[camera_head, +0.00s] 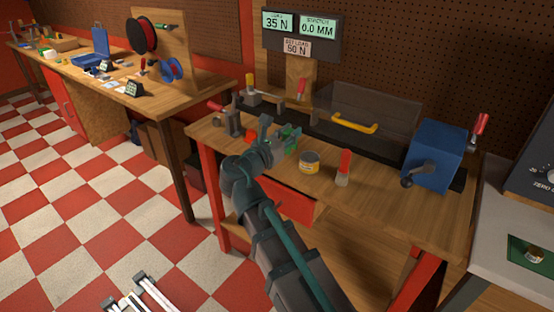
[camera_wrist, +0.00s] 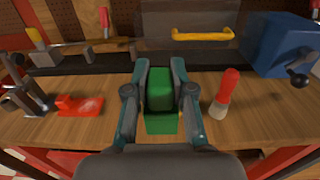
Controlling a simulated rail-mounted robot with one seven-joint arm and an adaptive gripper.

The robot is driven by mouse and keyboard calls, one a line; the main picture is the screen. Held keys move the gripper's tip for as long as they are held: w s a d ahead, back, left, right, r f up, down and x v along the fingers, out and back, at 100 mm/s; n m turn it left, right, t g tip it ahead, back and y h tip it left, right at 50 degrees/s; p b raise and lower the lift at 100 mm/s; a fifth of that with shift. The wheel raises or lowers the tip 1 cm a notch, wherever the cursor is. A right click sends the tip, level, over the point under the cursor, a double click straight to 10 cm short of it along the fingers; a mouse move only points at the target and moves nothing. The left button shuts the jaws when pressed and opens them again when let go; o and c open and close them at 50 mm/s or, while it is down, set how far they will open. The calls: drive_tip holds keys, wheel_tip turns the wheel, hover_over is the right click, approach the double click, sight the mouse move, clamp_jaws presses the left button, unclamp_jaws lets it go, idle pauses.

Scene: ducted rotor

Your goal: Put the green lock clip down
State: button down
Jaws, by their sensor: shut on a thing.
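The green lock clip (camera_wrist: 160,92) sits between the two fingers of my gripper (camera_wrist: 160,88) in the wrist view, and the fingers are shut on it. In the head view my gripper (camera_head: 278,142) is over the left front part of the workbench (camera_head: 385,195), and the green clip (camera_head: 291,138) shows at its far side. A flat green part also shows below the block between the fingers. I cannot tell whether the clip touches the bench top.
A red part (camera_wrist: 80,105) lies left of my gripper. A brush with a red handle (camera_wrist: 224,92) stands to the right. A round tin (camera_head: 309,162) is close to my gripper. Behind are a clear guard with a yellow handle (camera_head: 354,123) and a blue crank box (camera_head: 434,155).

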drive_tip(key=w+a+f, duration=0.1)
drive_tip(key=w+f, duration=0.2)
drive_tip(key=w, duration=0.1)
drive_tip(key=w+a+f, duration=0.1)
drive_tip(key=w+f, duration=0.2)
drive_tip(key=w, duration=0.1)
drive_tip(key=w+a+f, duration=0.1)
drive_tip(key=w+f, duration=0.2)
drive_tip(key=w, duration=0.2)
drive_tip(key=shift+f, duration=0.2)
drive_tip(key=shift+w+f+p, duration=0.15)
drive_tip(key=shift+f, duration=0.75)
drive_tip(key=shift+w+f+p, duration=0.1)
drive_tip(key=shift+f+p, duration=0.05)
drive_tip(key=shift+f, duration=0.75)
drive_tip(key=shift+f, duration=0.1)
drive_tip(key=c, duration=1)
unclamp_jaws()
